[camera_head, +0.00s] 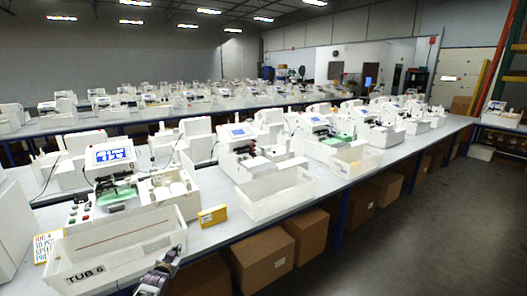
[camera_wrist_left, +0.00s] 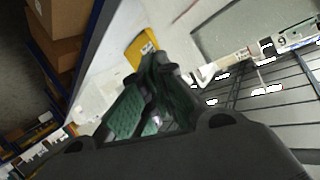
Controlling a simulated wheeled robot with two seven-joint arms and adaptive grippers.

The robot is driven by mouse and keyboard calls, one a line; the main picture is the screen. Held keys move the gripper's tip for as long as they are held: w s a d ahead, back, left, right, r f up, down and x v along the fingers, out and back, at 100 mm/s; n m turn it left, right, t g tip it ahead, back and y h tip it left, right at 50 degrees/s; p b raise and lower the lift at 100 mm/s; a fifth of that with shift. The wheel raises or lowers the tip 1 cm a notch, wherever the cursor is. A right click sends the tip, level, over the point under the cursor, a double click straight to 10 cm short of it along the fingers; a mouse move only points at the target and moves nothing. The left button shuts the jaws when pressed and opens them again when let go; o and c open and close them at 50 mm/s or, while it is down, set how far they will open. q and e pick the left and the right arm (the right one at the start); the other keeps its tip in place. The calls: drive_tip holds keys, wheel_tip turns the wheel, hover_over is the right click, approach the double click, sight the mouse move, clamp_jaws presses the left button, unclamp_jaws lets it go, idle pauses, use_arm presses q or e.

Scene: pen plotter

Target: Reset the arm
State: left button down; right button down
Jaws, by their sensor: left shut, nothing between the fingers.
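My left gripper (camera_head: 170,256) is low in the head view, in front of the tub marked "TUB 6" (camera_head: 130,243) near the table's front edge. In the left wrist view its green-padded fingers (camera_wrist_left: 158,62) are closed together, with nothing seen between them. A small yellow box (camera_head: 213,216) lies on the table to the right of that tub. In the wrist view the yellow box (camera_wrist_left: 137,47) shows just beyond the fingertips; I cannot tell the exact gap. My right gripper is in neither view.
White machines with blue screens, such as one (camera_head: 112,155) at the left, line the long table (camera_head: 217,237). Another white tub (camera_head: 280,196) stands further right. Cardboard boxes (camera_head: 262,257) sit under the table. The floor (camera_head: 420,240) at right is clear.

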use_arm(q)
drive_tip(key=s+d+f+g+b, duration=0.1)
drive_tip(key=s+d+f+g, duration=0.15)
drive_tip(key=s+f, duration=1.35)
drive_tip(key=s+d+f+g, duration=0.2)
drive_tip(key=s+f+g, duration=0.2)
drive_tip(key=s+f, duration=1.15)
drive_tip(key=s+d+f+g, duration=0.2)
drive_tip(key=s+f, duration=0.5)
drive_tip(key=s, duration=0.6)
drive_tip(key=s+d+f+g+b, duration=0.1)
drive_tip(key=s+f, duration=0.5)
drive_tip(key=s, duration=0.6)
drive_tip(key=s+d+f+g+h, duration=0.1)
drive_tip(key=s+d+f+g, duration=0.2)
drive_tip(key=s+f, duration=0.4)
drive_tip(key=s, duration=0.6)
drive_tip(key=shift+s+d+f+g+b, duration=0.2)
drive_tip(key=shift+s+f+g+b, duration=0.15)
drive_tip(key=shift+b, duration=0.05)
